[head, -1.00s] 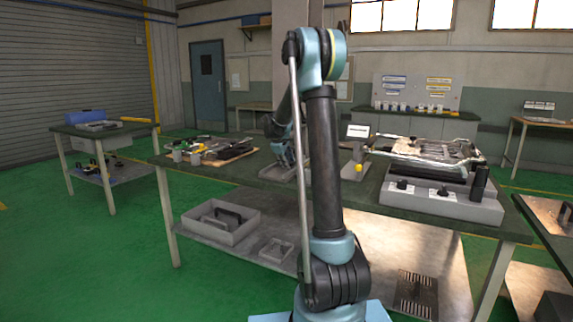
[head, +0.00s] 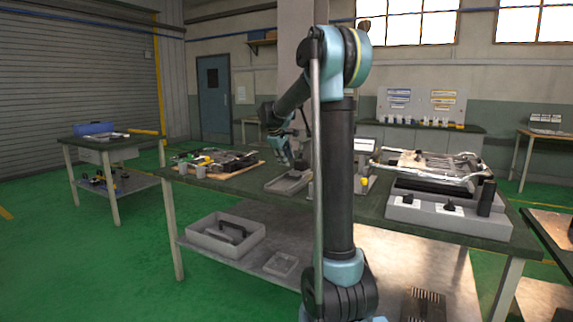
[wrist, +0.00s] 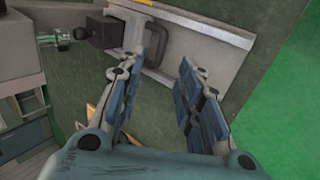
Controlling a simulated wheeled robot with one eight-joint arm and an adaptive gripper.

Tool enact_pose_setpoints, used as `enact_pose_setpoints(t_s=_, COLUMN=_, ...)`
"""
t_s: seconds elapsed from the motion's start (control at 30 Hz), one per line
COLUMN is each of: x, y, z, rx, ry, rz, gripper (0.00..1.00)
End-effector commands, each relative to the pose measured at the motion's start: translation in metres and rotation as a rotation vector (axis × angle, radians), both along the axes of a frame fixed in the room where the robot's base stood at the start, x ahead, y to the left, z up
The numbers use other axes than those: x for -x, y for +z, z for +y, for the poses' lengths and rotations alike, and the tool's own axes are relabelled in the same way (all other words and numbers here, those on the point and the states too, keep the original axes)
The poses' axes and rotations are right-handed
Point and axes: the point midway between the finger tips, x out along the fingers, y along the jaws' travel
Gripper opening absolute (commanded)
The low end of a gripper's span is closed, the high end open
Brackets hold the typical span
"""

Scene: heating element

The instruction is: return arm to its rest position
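My arm rises in the middle of the head view, its forearm bent down and left over the workbench. My gripper (head: 287,158) hangs above a small grey tray (head: 283,187) on the bench. In the wrist view my gripper (wrist: 170,58) has its two blue-grey fingers spread, with nothing held between them. Beyond the fingertips lies a grey fixture or tray (wrist: 205,52) with a dark handle (wrist: 157,45). In the head view my own arm hides part of the bench.
A grey heating unit (head: 450,212) with knobs and a metal frame stands at bench right. A tool board (head: 215,162) lies at bench left. A yellow-topped post (head: 364,183) stands near my arm. A bin (head: 225,234) is on the lower shelf. Green floor is clear at left.

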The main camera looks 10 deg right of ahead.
Motion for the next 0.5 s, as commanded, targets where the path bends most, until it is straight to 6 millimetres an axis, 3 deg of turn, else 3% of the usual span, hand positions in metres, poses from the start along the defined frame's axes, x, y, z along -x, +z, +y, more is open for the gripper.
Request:
enact_pose_setpoints(t_s=0.33, x=0.003, y=0.000, z=-0.001, rx=-0.003, ry=-0.003, rz=0.000, gripper=0.33)
enact_pose_setpoints(t_s=0.5, x=0.034, y=0.001, z=-0.009, rx=-0.039, ry=-0.047, rz=0.002, gripper=0.33)
